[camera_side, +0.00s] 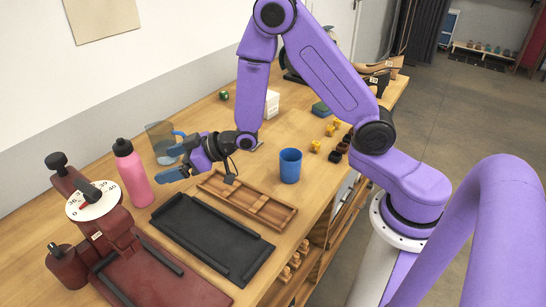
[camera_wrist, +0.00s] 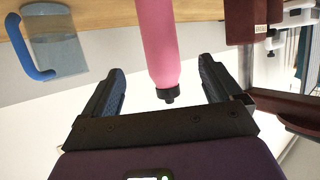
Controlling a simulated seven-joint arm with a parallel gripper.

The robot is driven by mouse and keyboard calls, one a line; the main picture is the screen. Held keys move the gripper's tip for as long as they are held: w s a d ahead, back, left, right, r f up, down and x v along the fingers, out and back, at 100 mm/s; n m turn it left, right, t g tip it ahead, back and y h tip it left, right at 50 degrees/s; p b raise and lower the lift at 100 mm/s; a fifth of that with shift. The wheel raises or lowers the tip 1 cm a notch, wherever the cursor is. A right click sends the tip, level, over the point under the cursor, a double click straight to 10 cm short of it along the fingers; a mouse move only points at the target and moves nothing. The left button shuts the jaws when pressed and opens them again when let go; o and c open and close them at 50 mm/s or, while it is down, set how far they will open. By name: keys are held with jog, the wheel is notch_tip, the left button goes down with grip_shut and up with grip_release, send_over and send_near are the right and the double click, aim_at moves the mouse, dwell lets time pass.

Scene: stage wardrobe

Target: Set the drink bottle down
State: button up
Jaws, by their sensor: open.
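The pink drink bottle (camera_side: 135,177) with a black cap stands upright on the wooden table, right of the red dial device. In the wrist view the bottle (camera_wrist: 159,45) appears upside down, between the finger directions, with clear space on both sides. My gripper (camera_side: 170,163) is open and empty, close to the right of the bottle with its blue fingers toward it. Both fingers of my gripper (camera_wrist: 161,70) show in the wrist view, spread apart and not touching the bottle.
A clear jug (camera_side: 158,138) with a blue handle stands just behind my gripper. The dark red dial device (camera_side: 110,237) is at the left. A black tray (camera_side: 212,238), a wooden divided tray (camera_side: 268,211) and a blue cup (camera_side: 290,166) lie in front and right.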

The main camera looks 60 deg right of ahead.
jog(key=s+d+r+n+g+h, duration=0.2)
jog(key=s+d+g, duration=0.1)
jog(key=s, duration=0.8)
jog(key=s+d+r+n+g+h, duration=0.2)
jog(key=s+d+r+g, duration=0.1)
jog(key=s, duration=0.9)
jog(key=s+d+r+n+g+h, duration=0.1)
jog(key=s+d+g, duration=0.4)
jog(key=s, duration=0.7)
jog(key=shift+s+d+r+n+h, duration=0.25)
jog(key=shift+r+n+h, duration=0.15)
jog(key=shift+r+h, duration=0.5)
jog(key=shift+f, duration=0.1)
